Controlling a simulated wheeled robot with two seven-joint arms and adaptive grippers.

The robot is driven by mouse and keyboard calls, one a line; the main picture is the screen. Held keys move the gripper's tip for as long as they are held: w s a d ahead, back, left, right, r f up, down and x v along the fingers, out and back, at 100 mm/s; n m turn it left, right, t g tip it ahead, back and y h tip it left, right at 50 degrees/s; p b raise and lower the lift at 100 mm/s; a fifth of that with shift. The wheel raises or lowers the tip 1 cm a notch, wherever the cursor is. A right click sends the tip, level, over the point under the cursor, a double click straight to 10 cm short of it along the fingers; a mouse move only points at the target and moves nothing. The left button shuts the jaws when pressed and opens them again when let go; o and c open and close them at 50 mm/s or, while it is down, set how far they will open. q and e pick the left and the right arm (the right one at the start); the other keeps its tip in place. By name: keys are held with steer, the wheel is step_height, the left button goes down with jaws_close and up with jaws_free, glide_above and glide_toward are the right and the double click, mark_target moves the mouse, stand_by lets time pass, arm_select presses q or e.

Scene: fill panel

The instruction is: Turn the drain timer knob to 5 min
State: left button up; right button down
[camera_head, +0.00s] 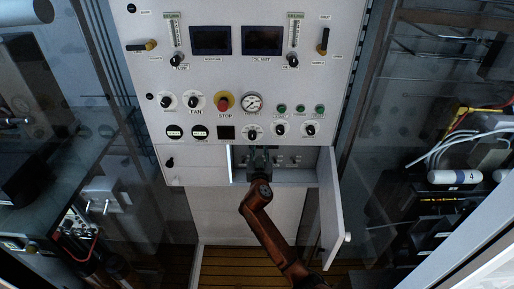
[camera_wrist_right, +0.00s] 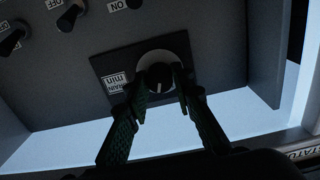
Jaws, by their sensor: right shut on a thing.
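The drain timer knob (camera_wrist_right: 159,77) is a round black knob with a white pointer line, on a pale round dial (camera_wrist_right: 170,42) set in a dark plate (camera_wrist_right: 110,62). Its label (camera_wrist_right: 115,82) shows "min". In the right wrist view the pointer line points toward the bottom of the picture; the dial's scale marks cannot be read. My right gripper (camera_wrist_right: 161,92) is shut on the knob, one finger on each side. In the head view my right gripper (camera_head: 259,160) reaches into the open panel compartment (camera_head: 300,174) and hides the knob. My left gripper is not in view.
The compartment's door (camera_head: 331,205) hangs open at the right of my arm. Several toggle switches (camera_wrist_right: 70,18) sit beside the timer. White cables (camera_head: 470,143) lie far right.

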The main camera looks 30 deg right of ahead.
steer(key=shift+a, duration=0.1)
steer(key=shift+n, duration=0.6)
steer(key=n+p, duration=0.1)
steer(key=n, duration=0.2)
steer(key=shift+r, duration=0.1)
steer(key=n+p, duration=0.1)
steer(key=n, duration=0.2)
steer(key=shift+n, duration=0.4)
steer(key=n+p, duration=0.2)
steer(key=n, duration=0.3)
steer(key=shift+r, duration=0.15)
arm_select(q)
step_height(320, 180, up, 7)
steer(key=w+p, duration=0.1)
steer(key=p, duration=0.1)
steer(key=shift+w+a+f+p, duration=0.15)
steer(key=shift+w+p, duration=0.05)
steer(key=shift+p, duration=0.15)
arm_select(e)
steer(key=shift+d+n, duration=0.15)
steer(key=shift+n, duration=1.05)
steer(key=shift+d+n, duration=0.1)
steer(key=shift+n, duration=1.1)
steer(key=shift+r, duration=0.1)
steer(key=c, duration=1.7)
jaws_free()
steer(key=shift+s, duration=0.1)
steer(key=shift+o, duration=0.2)
